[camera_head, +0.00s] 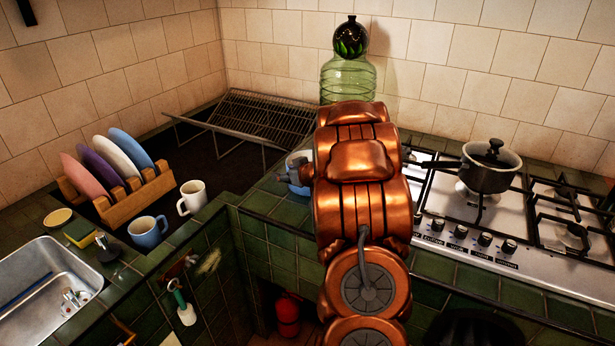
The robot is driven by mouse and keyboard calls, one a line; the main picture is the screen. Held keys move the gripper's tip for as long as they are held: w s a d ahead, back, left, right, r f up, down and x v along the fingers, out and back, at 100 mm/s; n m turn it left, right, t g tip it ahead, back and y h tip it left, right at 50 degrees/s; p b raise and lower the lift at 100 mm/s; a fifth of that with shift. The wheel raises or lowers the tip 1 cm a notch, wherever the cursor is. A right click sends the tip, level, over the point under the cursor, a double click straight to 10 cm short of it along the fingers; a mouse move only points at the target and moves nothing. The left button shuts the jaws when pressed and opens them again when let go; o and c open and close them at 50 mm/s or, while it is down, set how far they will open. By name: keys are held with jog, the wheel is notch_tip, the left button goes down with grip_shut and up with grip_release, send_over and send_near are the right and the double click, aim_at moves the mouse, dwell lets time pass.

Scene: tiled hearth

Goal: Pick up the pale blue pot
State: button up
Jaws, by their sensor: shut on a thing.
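The pale blue pot (298,160) shows only in part on the green tiled counter, just left of my copper-coloured arm, which hides most of it. My gripper (293,182) is at the pot's near left side, its grey parts against it. It is shut on the pot. The fingertips are small and partly covered, and I cannot tell whether the pot is clear of the tiles.
A wire rack (250,118) stands behind, beside a green glass bottle (347,82). A gas hob (475,215) with a dark saucepan (489,172) is at right. A blue mug (148,232), white mug (192,197), plate rack (135,196) and sink (35,275) are left.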

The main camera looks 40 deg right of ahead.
grip_shut()
